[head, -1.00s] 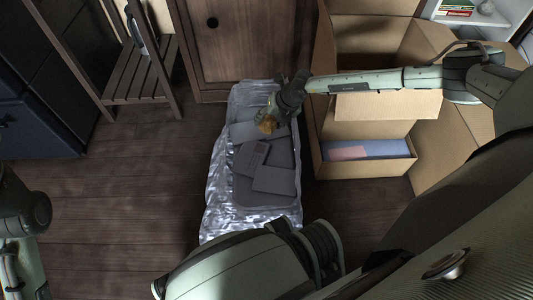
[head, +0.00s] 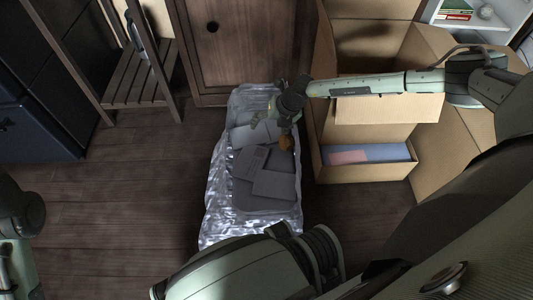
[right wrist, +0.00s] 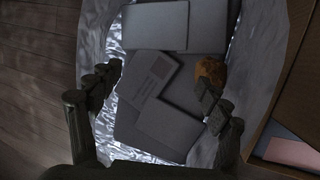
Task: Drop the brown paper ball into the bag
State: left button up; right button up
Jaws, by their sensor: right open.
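The brown paper ball (head: 286,142) is over or in the silvery bag (head: 213,205), near its right side. My right gripper (head: 273,122) is above the far part of the bag, its fingers spread wide. In the right wrist view the ball (right wrist: 211,70) shows just beyond the tip of the right-hand finger, outside the gap between the fingers. I cannot tell whether it touches that finger or rests on the bag's contents. The bag (right wrist: 255,50) lies open below the right gripper (right wrist: 160,80). My left gripper is not in view.
Several flat grey packets (head: 272,186) lie in the bag. An open cardboard box (head: 350,171) with a blue and pink item (head: 370,153) stands right of it. A wooden cabinet (head: 240,50) is behind, and a slatted rack (head: 140,85) stands left. The floor left of the bag is clear.

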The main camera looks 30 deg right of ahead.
jog(key=v, duration=1.1)
jog(key=shift+r, duration=0.25)
